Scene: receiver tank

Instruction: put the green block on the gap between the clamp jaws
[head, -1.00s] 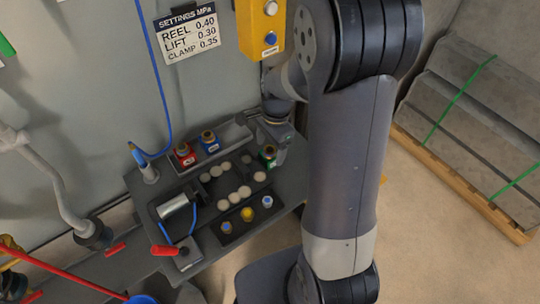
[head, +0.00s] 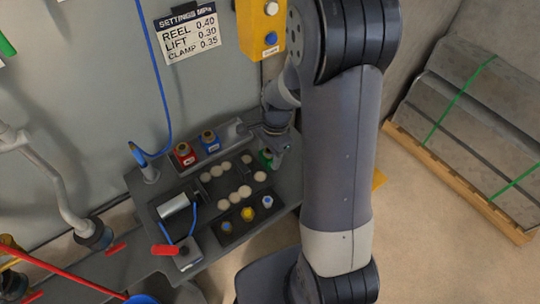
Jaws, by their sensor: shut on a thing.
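The green block (head: 265,158) is at the right end of the grey bench, largely hidden by my gripper. My gripper (head: 272,156) points down and is shut on the green block. Its fingers are small here and partly hidden, and I cannot tell whether the block touches the bench. I cannot make out the clamp jaws or their gap for certain. A silver cylinder (head: 174,205) lies in a dark holder at the bench's left part.
Red (head: 184,154) and blue (head: 210,142) blocks with brass tops stand at the back. Pale discs (head: 234,197) lie in rows mid-bench. A dark tray (head: 226,233) holds small knobs at the front. A red-handled part (head: 166,250) and a blue hose (head: 160,90) are on the left.

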